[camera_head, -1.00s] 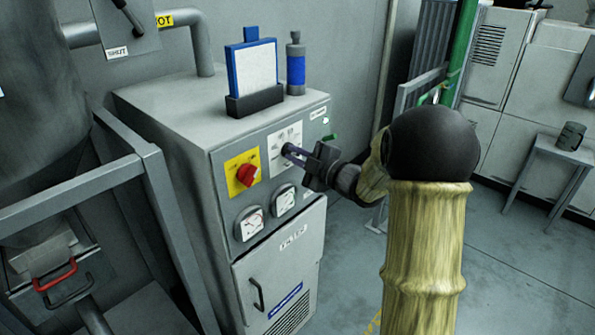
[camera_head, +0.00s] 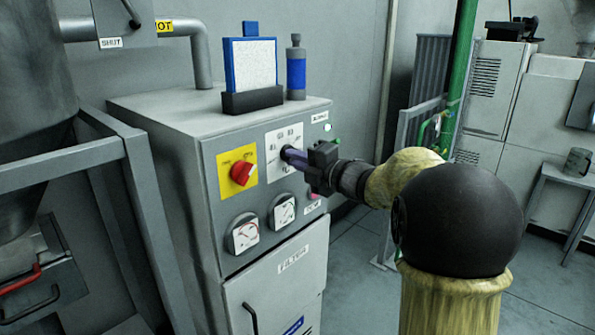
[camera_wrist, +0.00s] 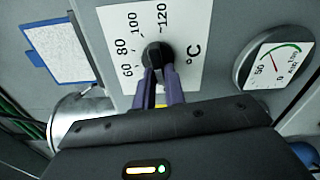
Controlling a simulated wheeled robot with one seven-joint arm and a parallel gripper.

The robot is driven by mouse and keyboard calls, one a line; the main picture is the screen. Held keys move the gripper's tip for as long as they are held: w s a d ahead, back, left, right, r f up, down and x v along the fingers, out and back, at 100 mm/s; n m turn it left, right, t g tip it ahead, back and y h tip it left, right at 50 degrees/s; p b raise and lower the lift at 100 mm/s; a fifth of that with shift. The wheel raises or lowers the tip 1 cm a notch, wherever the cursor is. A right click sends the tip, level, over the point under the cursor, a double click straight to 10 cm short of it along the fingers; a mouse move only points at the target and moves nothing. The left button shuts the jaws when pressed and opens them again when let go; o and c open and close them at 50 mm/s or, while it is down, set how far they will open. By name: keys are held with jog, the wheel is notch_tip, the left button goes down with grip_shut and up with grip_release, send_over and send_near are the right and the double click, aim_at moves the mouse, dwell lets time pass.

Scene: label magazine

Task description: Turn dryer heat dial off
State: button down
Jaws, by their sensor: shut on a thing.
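The dryer (camera_head: 165,125) is a grey cabinet. Its heat dial (camera_wrist: 155,55) is a black knob on a white plate (camera_wrist: 186,18) marked 60, 80, 100, 120 and °C. In the head view the same white plate (camera_head: 284,139) sits right of a red switch, and my gripper mostly hides the knob. My gripper (camera_wrist: 160,72) has its purple fingers shut on the dial, one on each side. It also shows in the head view (camera_head: 290,155), reaching the panel from the right. The knob's exact setting cannot be read.
A red rotary switch (camera_head: 242,173) on a yellow plate is left of the dial. Two gauges, left (camera_head: 245,233) and right (camera_head: 284,211), sit below. A clipboard-like panel (camera_head: 250,66) and a blue-banded bottle (camera_head: 296,70) stand on top. A grey frame (camera_head: 125,170) stands at left.

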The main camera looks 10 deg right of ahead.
dwell(0.3)
jog(key=c, duration=1.5)
grip_release()
jog(key=shift+o, duration=0.2)
jog(key=shift+d, duration=0.1)
jog(key=v, duration=1.7)
jog(key=shift+b, duration=0.35)
jog(key=shift+s, duration=0.1)
